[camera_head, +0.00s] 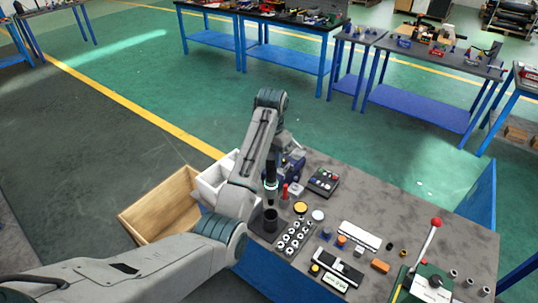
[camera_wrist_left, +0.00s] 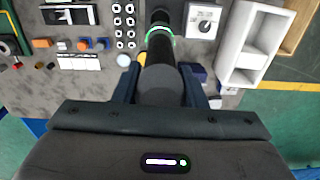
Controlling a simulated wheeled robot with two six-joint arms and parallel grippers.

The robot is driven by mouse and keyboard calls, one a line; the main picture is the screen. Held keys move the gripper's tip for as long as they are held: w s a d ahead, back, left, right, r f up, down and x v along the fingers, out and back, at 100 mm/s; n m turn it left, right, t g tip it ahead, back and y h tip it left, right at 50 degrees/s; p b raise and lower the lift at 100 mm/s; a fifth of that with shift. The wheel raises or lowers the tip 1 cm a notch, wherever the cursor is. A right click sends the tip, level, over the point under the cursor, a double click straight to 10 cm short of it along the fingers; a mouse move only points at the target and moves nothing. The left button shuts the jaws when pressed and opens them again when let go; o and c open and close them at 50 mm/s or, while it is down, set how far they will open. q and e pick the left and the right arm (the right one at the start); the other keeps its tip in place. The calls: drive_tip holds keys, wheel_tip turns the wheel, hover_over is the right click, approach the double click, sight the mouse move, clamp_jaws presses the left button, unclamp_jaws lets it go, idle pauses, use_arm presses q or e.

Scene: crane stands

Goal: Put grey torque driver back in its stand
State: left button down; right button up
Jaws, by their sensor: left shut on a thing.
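The torque driver (camera_head: 271,188) is a dark upright tool with a pale glowing ring. In the left wrist view its grey handle (camera_wrist_left: 160,82) lies between the fingers, with a green-lit ring beyond it. My left gripper (camera_head: 274,163) is shut on the driver; it also shows in the left wrist view (camera_wrist_left: 160,92). The stand appears to be the black cup (camera_head: 270,220) on a dark plate. In the head view the driver's lower end shows just above the cup; whether it is exactly in line is unclear. My right gripper is not in view.
Beside the cup are a block of several ringed sockets (camera_head: 291,241), a red-handled tool (camera_head: 285,191) and a yellow button (camera_head: 300,208). A black button box (camera_head: 323,181) stands behind. White bins (camera_head: 212,180) and a wooden box (camera_head: 160,205) lie left. A red-knobbed lever (camera_head: 428,247) stands right.

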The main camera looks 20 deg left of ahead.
sight(271, 169)
use_arm(q)
drive_tip(key=shift+w+a+f, duration=0.1)
drive_tip(key=shift+w, duration=0.05)
drive_tip(key=shift+f+b, duration=0.5)
drive_tip(key=shift+f, duration=2.25)
drive_tip(key=shift+m+p, duration=0.55)
drive_tip(key=shift+m, duration=0.05)
drive_tip(key=shift+m, duration=0.7)
